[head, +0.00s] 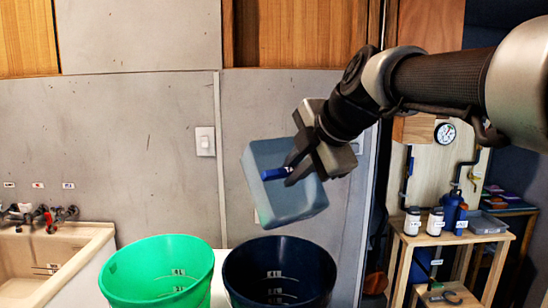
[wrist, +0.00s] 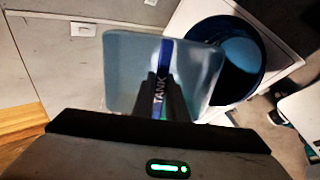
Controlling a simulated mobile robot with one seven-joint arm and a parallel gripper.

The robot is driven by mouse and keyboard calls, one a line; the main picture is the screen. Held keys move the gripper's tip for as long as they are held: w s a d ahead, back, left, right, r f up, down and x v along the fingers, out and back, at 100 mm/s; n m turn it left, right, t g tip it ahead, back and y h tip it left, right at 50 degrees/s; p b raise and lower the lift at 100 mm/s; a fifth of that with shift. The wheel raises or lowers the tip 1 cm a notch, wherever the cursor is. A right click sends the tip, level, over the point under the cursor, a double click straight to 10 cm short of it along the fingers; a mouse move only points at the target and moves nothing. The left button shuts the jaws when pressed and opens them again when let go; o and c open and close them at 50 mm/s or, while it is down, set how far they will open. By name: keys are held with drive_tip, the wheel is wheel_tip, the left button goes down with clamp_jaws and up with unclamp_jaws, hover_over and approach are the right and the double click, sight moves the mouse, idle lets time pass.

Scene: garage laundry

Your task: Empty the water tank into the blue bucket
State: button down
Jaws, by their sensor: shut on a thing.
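The water tank (head: 258,157) is a translucent blue-grey box, held tilted in the air above the blue bucket. My gripper (head: 290,172) is shut on the tank at its blue handle strip (head: 273,174). In the wrist view the tank (wrist: 125,75) shows with the label "TANK" on the strip between my fingers (wrist: 160,95). The dark blue bucket (head: 280,245) stands below the tank, upright, with volume marks inside; it also shows in the wrist view (wrist: 243,35), partly covered by the tank. I see no stream of water, and the tank's opening cannot be made out.
A green bucket (head: 157,258) stands left of the blue one, close beside it. A sink (head: 60,250) with taps is at the far left. A wooden shelf (head: 440,240) with jars and a blue bottle stands at the right. A grey wall is behind.

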drive_tip(key=shift+w+r+g+h+p, duration=0.15)
drive_tip(key=shift+r+g+p, duration=0.2)
drive_tip(key=shift+p, duration=0.9)
drive_tip(key=shift+r+g+h+p, duration=0.15)
drive_tip(key=shift+r+p, duration=0.3)
drive_tip(key=shift+p, duration=0.75)
drive_tip(key=p, duration=0.3)
drive_tip(key=shift+a+r+g, duration=0.1)
drive_tip(key=shift+r+g, duration=0.2)
drive_tip(key=shift+g, duration=0.1)
drive_tip(key=w+r+g+h+p, duration=0.1)
drive_tip(key=g+p, duration=0.1)
drive_tip(key=w+a+g+h+p, duration=0.1)
drive_tip(key=g+p, duration=0.1)
drive_tip(key=w+r+g+h+p, duration=0.1)
drive_tip(key=g+h+p, duration=0.1)
drive_tip(key=shift+a+r, duration=0.3)
drive_tip(key=shift+g, duration=0.3)
